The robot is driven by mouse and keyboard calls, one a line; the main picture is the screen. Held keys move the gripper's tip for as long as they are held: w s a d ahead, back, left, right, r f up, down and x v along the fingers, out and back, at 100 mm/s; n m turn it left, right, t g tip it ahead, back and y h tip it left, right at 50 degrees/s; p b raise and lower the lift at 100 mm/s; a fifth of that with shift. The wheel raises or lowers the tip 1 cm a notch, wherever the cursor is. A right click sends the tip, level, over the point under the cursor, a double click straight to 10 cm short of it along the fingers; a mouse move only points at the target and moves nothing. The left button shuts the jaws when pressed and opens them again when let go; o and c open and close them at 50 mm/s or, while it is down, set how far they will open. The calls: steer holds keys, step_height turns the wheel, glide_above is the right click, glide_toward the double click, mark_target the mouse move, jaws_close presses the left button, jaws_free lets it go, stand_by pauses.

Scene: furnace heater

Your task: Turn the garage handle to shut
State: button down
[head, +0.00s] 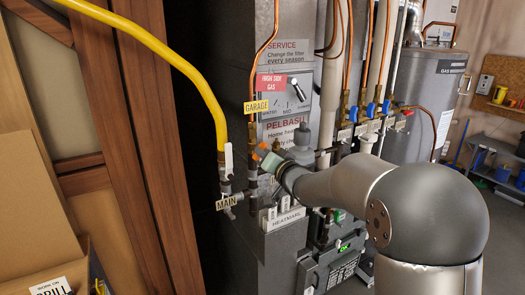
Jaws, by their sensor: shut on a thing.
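The tag "GARAGE" (257,106) hangs on a thin copper gas line (254,75) at the left of the furnace cabinet. Below it, the line meets a brass fitting and a valve. My gripper (265,157) is at this valve, reaching in from the right, shut on what appears to be the garage handle. A small orange piece shows at its tip; I cannot tell if it is handle or finger. The gripper hides most of the handle, so its angle cannot be read.
Just left stands the "MAIN" valve (227,201) with an upright white handle (228,160) under a yellow hose (160,45). Blue-handled valves (372,110) and a grey water heater (430,90) stand right. Wooden framing (150,120) borders the left.

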steer(key=shift+m, duration=0.9)
steer(key=m, duration=0.4)
steer(key=shift+m, duration=0.3)
steer(key=m, duration=0.4)
steer(key=shift+d, duration=0.1)
steer(key=c, duration=1.3)
jaws_free()
